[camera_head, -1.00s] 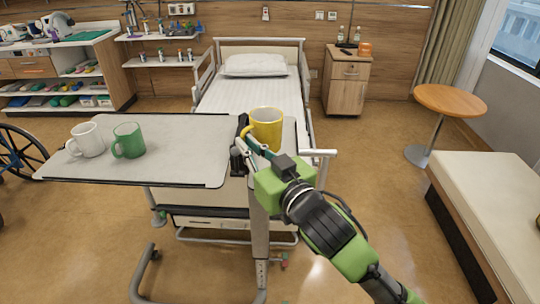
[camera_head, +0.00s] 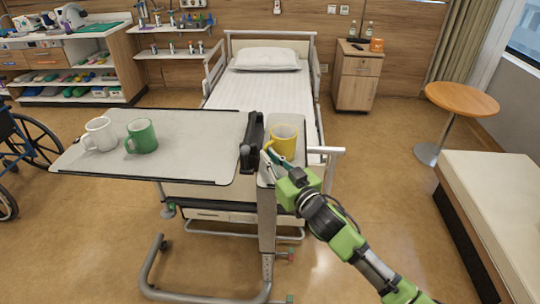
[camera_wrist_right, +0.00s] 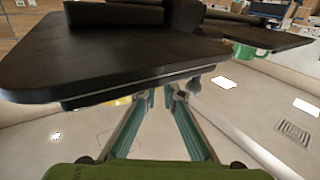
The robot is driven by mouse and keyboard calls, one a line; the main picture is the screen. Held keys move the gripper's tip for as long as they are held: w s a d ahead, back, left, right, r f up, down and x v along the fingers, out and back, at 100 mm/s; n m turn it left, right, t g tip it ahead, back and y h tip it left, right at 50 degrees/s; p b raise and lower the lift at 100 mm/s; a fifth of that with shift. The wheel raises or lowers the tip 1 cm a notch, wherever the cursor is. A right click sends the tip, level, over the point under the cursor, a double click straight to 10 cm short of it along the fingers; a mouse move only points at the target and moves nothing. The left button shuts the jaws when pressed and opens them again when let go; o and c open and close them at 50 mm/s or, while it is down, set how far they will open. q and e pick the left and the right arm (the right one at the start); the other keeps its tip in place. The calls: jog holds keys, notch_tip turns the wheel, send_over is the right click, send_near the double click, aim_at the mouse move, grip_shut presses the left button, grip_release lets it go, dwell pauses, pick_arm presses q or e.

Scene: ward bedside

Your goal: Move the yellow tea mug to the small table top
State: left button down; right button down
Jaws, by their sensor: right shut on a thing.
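The yellow tea mug (camera_head: 284,140) is upright at the small table top (camera_head: 263,177), the narrow section right of the dark divider on the overbed table. I cannot tell whether its base touches the surface. My right gripper (camera_head: 271,157) is at the near left side of the mug, shut on it around the handle area, which the fingers partly hide. In the right wrist view, only a yellow sliver of the mug (camera_wrist_right: 120,101) shows beyond the fingers (camera_wrist_right: 160,98), close to the dark underside of the table. My left gripper is not in view.
The large table top (camera_head: 195,150) carries a white mug (camera_head: 100,134) and a green mug (camera_head: 141,136) at its left. A dark raised divider (camera_head: 251,143) stands just left of the yellow mug. The bed (camera_head: 264,88) is behind; a bed rail end (camera_head: 335,151) is right.

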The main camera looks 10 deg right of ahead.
jog(key=c, duration=2.6)
grip_release()
jog(key=shift+f, duration=0.15)
jog(key=o, duration=0.4)
jog(key=shift+o, duration=0.2)
jog(key=b+v, duration=0.2)
jog(key=v, duration=1)
jog(key=shift+r, duration=0.25)
